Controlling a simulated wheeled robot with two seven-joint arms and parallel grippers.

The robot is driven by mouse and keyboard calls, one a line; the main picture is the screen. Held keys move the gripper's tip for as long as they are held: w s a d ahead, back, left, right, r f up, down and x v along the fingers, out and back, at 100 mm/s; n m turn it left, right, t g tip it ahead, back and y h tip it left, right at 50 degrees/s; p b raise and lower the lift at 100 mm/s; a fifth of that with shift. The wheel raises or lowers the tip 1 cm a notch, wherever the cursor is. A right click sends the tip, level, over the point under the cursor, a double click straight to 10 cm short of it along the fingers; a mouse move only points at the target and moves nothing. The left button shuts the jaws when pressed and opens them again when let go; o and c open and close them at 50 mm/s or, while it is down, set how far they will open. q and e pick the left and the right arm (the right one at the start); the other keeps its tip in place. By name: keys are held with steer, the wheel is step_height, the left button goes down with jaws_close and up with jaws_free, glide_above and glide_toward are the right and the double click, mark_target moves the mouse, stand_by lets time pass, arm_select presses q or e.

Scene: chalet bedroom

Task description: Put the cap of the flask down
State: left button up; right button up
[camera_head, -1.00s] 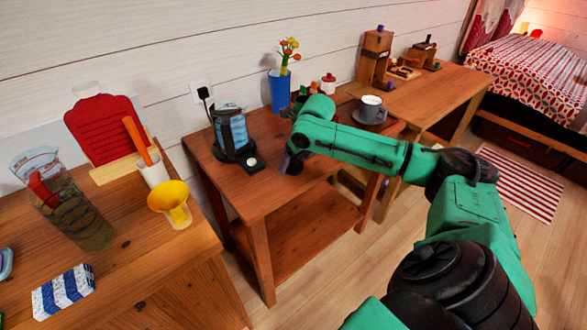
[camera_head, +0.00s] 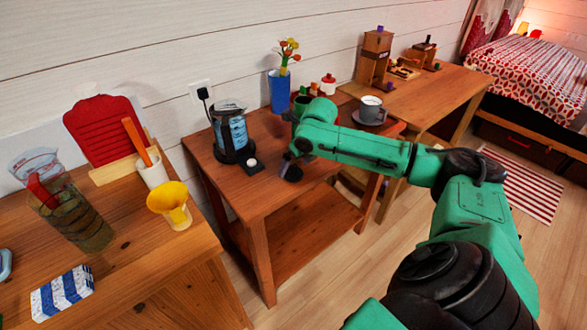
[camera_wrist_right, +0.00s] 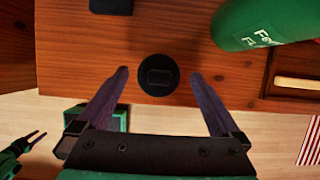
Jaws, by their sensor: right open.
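The cap (camera_wrist_right: 158,75), round and black, shows in the right wrist view near the front edge of the brown wooden table (camera_wrist_right: 70,60). My right gripper (camera_wrist_right: 162,95) is open, with its dark fingers apart on either side of the cap's near side and no contact visible. A green flask (camera_wrist_right: 265,20) lies or stands at the upper right in the wrist view. What looks like my left gripper (camera_wrist_right: 35,140) shows small at lower left there.
A glass and black press (camera_head: 232,135) stands on the table left of my right gripper. A blue vase with flowers (camera_head: 279,92) stands behind. The left counter holds a yellow funnel (camera_head: 171,203) and a pitcher (camera_head: 75,215).

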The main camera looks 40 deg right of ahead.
steer(key=v, duration=1)
